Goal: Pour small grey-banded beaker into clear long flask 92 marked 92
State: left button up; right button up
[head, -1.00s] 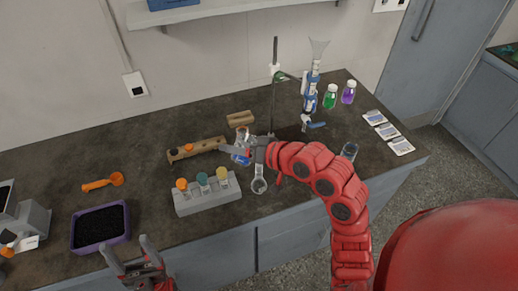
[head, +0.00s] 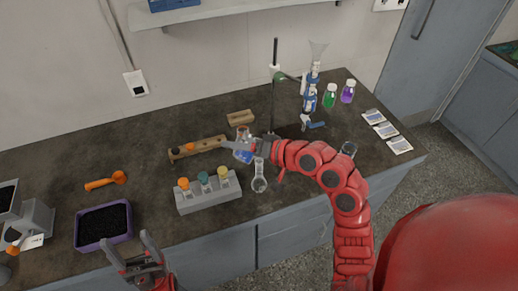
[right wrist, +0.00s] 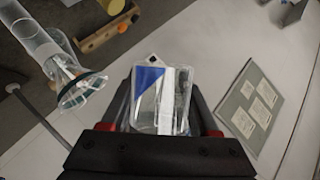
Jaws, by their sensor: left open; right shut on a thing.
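My right gripper (head: 242,148) is shut on a small clear beaker (head: 243,156) with a blue patch. In the right wrist view the beaker (right wrist: 160,100) sits between the fingers and shows blue and whitish-grey areas; I cannot make out its grey band for sure. A clear long-necked flask (head: 259,184) stands on the bench, with the beaker just to the left of its neck top. Its marking is not readable. Clear glassware (right wrist: 80,88) is at the left of the right wrist view. My left gripper (head: 130,250) is open and empty near the bench's front edge.
A grey rack (head: 208,193) with several coloured-topped items stands left of the flask. A purple tray (head: 103,226) is at left.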

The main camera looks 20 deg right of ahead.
jog(key=shift+s+r, duration=0.2)
jog(key=shift+w+p, duration=0.2)
jog(key=shift+p, duration=0.15)
